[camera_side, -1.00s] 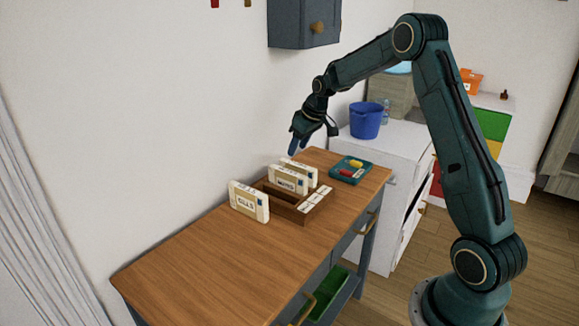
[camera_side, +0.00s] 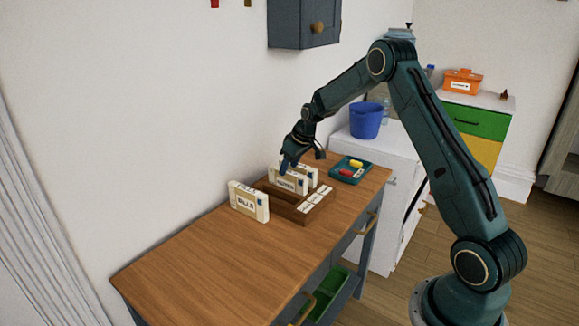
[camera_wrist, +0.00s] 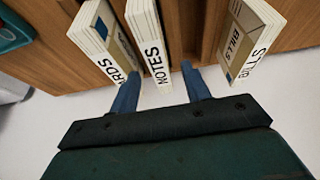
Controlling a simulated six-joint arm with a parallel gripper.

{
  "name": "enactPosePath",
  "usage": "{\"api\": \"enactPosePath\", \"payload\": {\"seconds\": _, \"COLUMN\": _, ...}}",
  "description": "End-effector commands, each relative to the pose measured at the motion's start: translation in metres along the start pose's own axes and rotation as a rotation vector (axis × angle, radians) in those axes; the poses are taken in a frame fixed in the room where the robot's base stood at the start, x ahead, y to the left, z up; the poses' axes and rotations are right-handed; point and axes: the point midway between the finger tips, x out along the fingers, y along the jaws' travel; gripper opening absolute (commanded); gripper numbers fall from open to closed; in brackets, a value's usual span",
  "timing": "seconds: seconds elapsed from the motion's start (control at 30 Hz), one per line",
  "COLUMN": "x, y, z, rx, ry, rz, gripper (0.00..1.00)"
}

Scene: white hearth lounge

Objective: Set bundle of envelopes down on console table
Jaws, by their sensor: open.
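Several upright cream envelope bundles with printed labels stand at a wooden sorter (camera_side: 305,216) on the console table (camera_side: 190,262). One labelled BILLS (camera_side: 248,202) stands at the sorter's left end; in the wrist view it is at the right (camera_wrist: 247,40). A bundle reading NOTES (camera_wrist: 149,45) is in the middle of the wrist view, with another, its label ending in RDS (camera_wrist: 104,40), to its left. My gripper (camera_side: 289,168) is open above the sorter, pointing down. In the wrist view its blue fingers (camera_wrist: 160,88) straddle the NOTES bundle's near end, which is not gripped.
A teal tray (camera_side: 350,170) with red and yellow items lies on the table's far right. A blue bucket (camera_side: 366,120) stands on a white cabinet behind. A grey wall cabinet (camera_side: 303,20) hangs above. The table's near left is bare.

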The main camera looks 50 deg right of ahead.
Motion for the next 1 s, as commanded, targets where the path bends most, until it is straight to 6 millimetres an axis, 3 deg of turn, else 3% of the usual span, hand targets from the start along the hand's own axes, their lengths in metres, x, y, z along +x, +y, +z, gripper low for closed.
{"api": "enactPosePath", "payload": {"seconds": 0.23, "x": 0.006, "y": 0.0, "z": 0.001, "rx": 0.0, "ry": -0.002, "rz": -0.001, "gripper": 0.47}}
{"api": "enactPosePath", "payload": {"seconds": 0.7, "x": 0.05, "y": 0.002, "z": 0.003, "rx": -0.001, "ry": -0.003, "rz": -0.001, "gripper": 0.47}}
{"api": "enactPosePath", "payload": {"seconds": 1.0, "x": 0.052, "y": 0.002, "z": 0.002, "rx": -0.001, "ry": -0.002, "rz": 0.0, "gripper": 0.47}}
